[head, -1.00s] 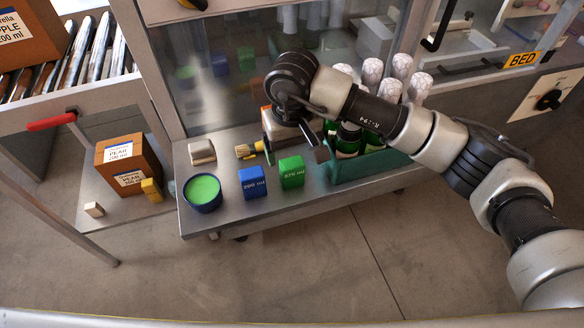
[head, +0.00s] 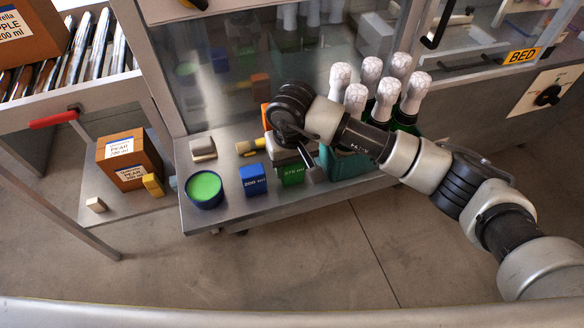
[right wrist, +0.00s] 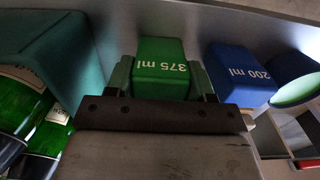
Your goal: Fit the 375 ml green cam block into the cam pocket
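The green 375 ml cam block (head: 291,176) sits on the steel bench, partly hidden by my right gripper (head: 307,160) in the head view. In the right wrist view the block (right wrist: 160,68) lies between the two fingers of my right gripper (right wrist: 161,80), one at each side. The fingers look open around it, and I see no clear sign of a grip. The blue 200 ml block (head: 253,180) stands just left of it; it also shows in the right wrist view (right wrist: 240,75). I cannot make out the cam pocket. My left gripper is out of view.
A teal crate (head: 345,163) of foil-topped bottles (head: 386,98) stands close right of the green block. A round blue tub with a green top (head: 204,188) is at the left. The bench's front edge is near.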

